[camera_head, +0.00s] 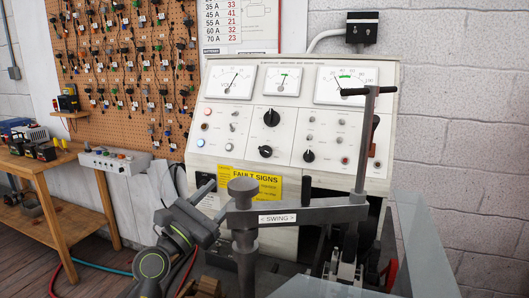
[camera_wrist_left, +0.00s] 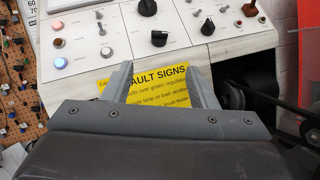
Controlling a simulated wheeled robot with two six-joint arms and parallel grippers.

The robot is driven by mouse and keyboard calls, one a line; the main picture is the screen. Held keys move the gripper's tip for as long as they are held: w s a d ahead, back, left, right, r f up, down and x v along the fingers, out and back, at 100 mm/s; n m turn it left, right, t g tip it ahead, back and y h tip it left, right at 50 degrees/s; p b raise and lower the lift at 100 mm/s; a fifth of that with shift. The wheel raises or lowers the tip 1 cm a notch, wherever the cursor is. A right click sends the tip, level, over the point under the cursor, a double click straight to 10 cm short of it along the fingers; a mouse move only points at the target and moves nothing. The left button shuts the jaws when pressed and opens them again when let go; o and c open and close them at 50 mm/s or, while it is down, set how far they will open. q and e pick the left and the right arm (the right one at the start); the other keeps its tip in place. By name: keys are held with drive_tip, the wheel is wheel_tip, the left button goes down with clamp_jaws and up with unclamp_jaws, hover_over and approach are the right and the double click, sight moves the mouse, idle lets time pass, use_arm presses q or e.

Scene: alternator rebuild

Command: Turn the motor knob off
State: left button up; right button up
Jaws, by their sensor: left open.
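The white test bench panel (camera_head: 235,115) carries several black knobs. A large knob (camera_head: 271,118) is at upper middle, a smaller knob (camera_head: 265,151) below it, and another knob (camera_head: 309,155) to the right. Labels are too small to read, so I cannot tell which is the motor knob. In the left wrist view the three also show: upper (camera_wrist_left: 147,7), lower (camera_wrist_left: 159,38), right (camera_wrist_left: 208,27). My left gripper (camera_head: 215,192) is open and empty at the panel's lower left. In the wrist view its fingers (camera_wrist_left: 162,78) frame the yellow sign, below the knobs and apart from them.
A yellow fault signs plate (camera_head: 250,183) is under the knobs. A grey swing arm (camera_head: 300,214) with an upright T-handle (camera_head: 368,92) stands before the bench's right side. A wooden side table (camera_head: 40,160) and pegboard (camera_head: 125,70) are left. A lit lamp (camera_wrist_left: 60,62) glows on the panel.

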use_arm(q)
approach(263, 150)
drive_tip(key=x, duration=0.7)
drive_tip(key=shift+w+d+r, duration=0.1)
drive_tip(key=shift+w+d, duration=0.1)
drive_tip(key=shift+d, duration=0.05)
drive_tip(key=shift+w+d+r, duration=0.3)
drive_tip(key=shift+w+d, duration=0.1)
drive_tip(key=shift+w, duration=0.15)
use_arm(e)
drive_tip(key=shift+s+a, duration=0.1)
drive_tip(key=shift+s, duration=0.15)
use_arm(q)
drive_tip(key=shift+c, duration=0.3)
